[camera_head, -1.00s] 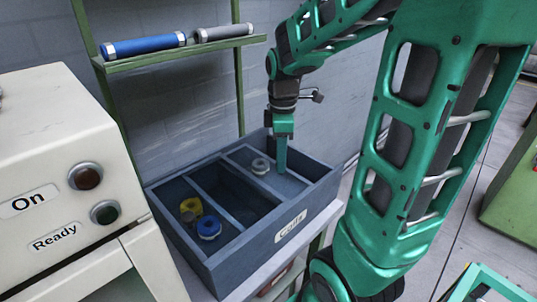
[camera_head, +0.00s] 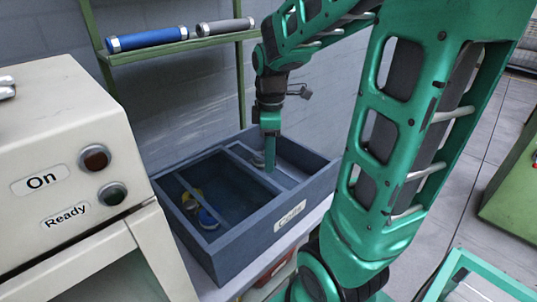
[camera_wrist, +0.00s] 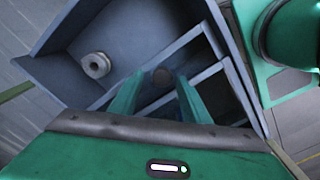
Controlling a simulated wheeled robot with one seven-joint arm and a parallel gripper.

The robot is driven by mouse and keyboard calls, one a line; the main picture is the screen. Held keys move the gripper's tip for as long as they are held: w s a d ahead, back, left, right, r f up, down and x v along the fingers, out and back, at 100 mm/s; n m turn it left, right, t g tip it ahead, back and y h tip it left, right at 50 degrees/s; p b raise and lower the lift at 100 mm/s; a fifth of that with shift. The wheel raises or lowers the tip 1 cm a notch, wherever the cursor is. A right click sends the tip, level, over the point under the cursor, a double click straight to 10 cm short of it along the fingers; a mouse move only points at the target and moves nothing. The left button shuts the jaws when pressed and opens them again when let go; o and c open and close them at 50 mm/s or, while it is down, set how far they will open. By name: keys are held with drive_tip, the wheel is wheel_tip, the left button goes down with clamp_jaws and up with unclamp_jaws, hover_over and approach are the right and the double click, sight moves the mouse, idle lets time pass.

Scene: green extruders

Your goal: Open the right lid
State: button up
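The blue-grey box (camera_head: 232,243), labelled on its front, stands below my gripper. My gripper (camera_head: 270,168) points down into its right compartment. A pale grey ring (camera_head: 258,160) lies there, partly hidden by the gripper. In the wrist view the ring (camera_wrist: 96,65) lies left of my fingers, apart from them. My two green fingers (camera_wrist: 160,78) are spread apart there, with a small round dark spot (camera_wrist: 162,76) between their tips; I cannot tell whether it is a knob or touched. Yellow and blue rings (camera_head: 208,219) show dimly at the left. I cannot clearly make out a right lid.
A cream machine (camera_head: 75,160) with "On" and "Ready" labels stands close on the left. A green shelf (camera_head: 170,50) behind the box holds a blue roll (camera_head: 146,38) and a grey roll (camera_head: 225,26). A wall is behind the box. Open floor (camera_head: 460,170) lies at the right.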

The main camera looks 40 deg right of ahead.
wheel_tip(320, 180, up, 11)
drive_tip(key=shift+f, duration=0.15)
idle(0.5)
idle(0.5)
